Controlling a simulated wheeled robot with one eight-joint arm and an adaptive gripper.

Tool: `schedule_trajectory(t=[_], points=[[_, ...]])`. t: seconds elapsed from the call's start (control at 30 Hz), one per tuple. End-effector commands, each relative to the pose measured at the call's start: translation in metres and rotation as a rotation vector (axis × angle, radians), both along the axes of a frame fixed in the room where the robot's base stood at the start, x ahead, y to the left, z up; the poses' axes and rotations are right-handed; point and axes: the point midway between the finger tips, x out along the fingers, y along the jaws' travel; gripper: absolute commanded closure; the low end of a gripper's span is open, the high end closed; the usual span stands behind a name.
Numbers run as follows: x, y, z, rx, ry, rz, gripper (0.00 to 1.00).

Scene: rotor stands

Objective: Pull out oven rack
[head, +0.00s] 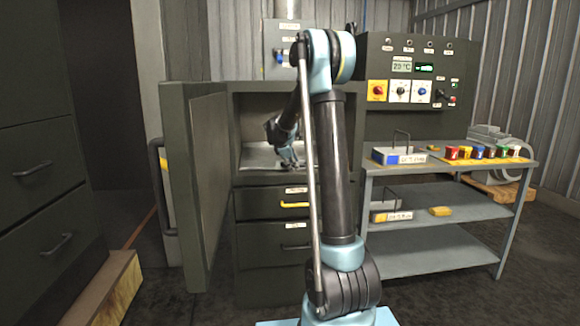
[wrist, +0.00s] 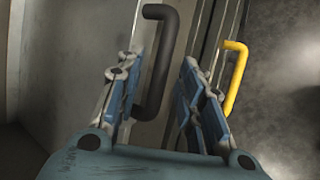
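The oven (head: 300,88) stands open, with its dark door (head: 190,180) swung out to the left. The oven rack (head: 255,157) is a pale flat tray low in the cavity. My gripper (head: 290,160) is at the front of the cavity, partly hidden by my arm. In the wrist view my gripper (wrist: 160,85) is open, with its blue-grey fingers apart. A dark bar handle (wrist: 165,62), seemingly the rack's, lies between the fingers, nearer the left one. I cannot tell whether either finger touches it. The rack's right side is hidden behind my arm.
Below the cavity are drawers, the upper with a yellow handle (head: 295,205), which also shows in the wrist view (wrist: 236,75). A grey shelf cart (head: 430,240) stands right of the oven. A dark cabinet (head: 40,160) stands at the left.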

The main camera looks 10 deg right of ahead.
Motion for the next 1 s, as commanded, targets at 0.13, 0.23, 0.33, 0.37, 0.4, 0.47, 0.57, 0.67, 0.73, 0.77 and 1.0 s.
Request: schedule_trajectory(t=[0.13, 0.23, 0.33, 0.37, 0.4, 0.47, 0.57, 0.67, 0.73, 0.77, 1.0], points=[[0.000, 0.000, 0.000, 0.000, 0.000, 0.000, 0.65], [0.000, 0.000, 0.000, 0.000, 0.000, 0.000, 0.81], [0.000, 0.000, 0.000, 0.000, 0.000, 0.000, 1.00], [0.000, 0.001, 0.000, 0.000, 0.000, 0.000, 1.00], [0.000, 0.001, 0.000, 0.000, 0.000, 0.000, 1.00], [0.000, 0.021, 0.000, 0.000, 0.000, 0.010, 1.00], [-0.001, 0.009, 0.000, 0.002, 0.000, 0.005, 1.00], [-0.005, 0.007, 0.000, 0.003, 0.000, 0.007, 1.00], [-0.012, 0.007, 0.000, 0.003, 0.000, 0.007, 1.00], [-0.015, 0.007, 0.000, 0.003, 0.000, 0.007, 1.00], [-0.062, 0.006, 0.000, 0.003, 0.000, 0.006, 1.00]])
